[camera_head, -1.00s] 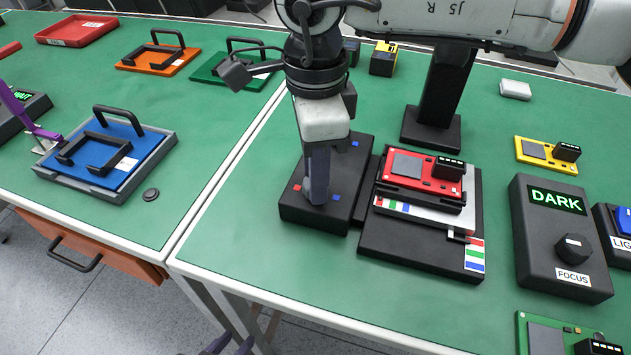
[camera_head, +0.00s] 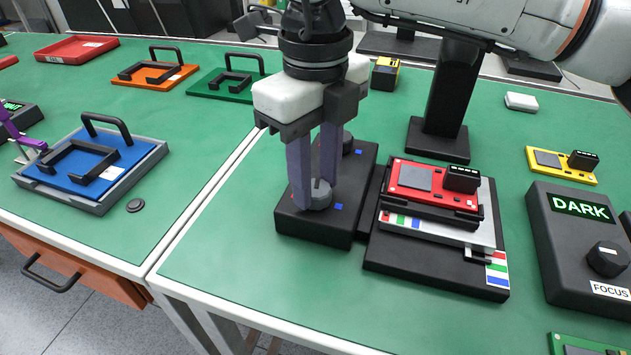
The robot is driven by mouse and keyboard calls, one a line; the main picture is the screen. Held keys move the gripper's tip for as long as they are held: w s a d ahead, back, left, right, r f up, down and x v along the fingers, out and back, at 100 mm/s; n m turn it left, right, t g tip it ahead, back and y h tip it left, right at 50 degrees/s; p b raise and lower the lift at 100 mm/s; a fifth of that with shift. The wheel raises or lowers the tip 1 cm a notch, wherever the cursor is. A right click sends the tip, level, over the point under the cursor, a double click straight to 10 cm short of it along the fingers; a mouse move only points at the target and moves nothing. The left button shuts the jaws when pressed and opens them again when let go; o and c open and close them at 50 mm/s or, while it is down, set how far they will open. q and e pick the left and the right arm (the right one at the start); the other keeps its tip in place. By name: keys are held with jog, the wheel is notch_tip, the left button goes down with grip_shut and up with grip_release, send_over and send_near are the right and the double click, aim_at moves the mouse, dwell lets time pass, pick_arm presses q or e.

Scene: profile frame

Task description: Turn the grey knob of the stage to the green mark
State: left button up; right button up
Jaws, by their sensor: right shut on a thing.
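The stage has a black knob block (camera_head: 312,231) joined to a black base (camera_head: 430,268) that carries a red board (camera_head: 412,187). My right gripper (camera_head: 314,196) points down with its two purple-grey fingers on either side of the small grey knob (camera_head: 319,193), shut on it. A blue mark (camera_head: 339,207) shows on the block beside the knob. I see no green mark at this knob; the fingers hide part of its surround. A second dark knob (camera_head: 347,143) sits farther back on the block, partly behind a finger.
Red, green and blue strips (camera_head: 401,220) lie on the stage's front edge, with another set (camera_head: 497,270) at its right corner. A black box reading DARK (camera_head: 580,262) stands right. A blue plate (camera_head: 80,160) lies left. Green table is clear in front of the stage.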

aim_at(315, 187)
jog(key=shift+m+b, duration=0.35)
jog(key=shift+m, duration=0.75)
jog(key=shift+r, duration=0.1)
jog(key=o, duration=1)
jog(key=shift+o, duration=0.2)
notch_tip(315, 187, up, 10)
jog(key=p, duration=0.1)
jog(key=shift+r, duration=0.15)
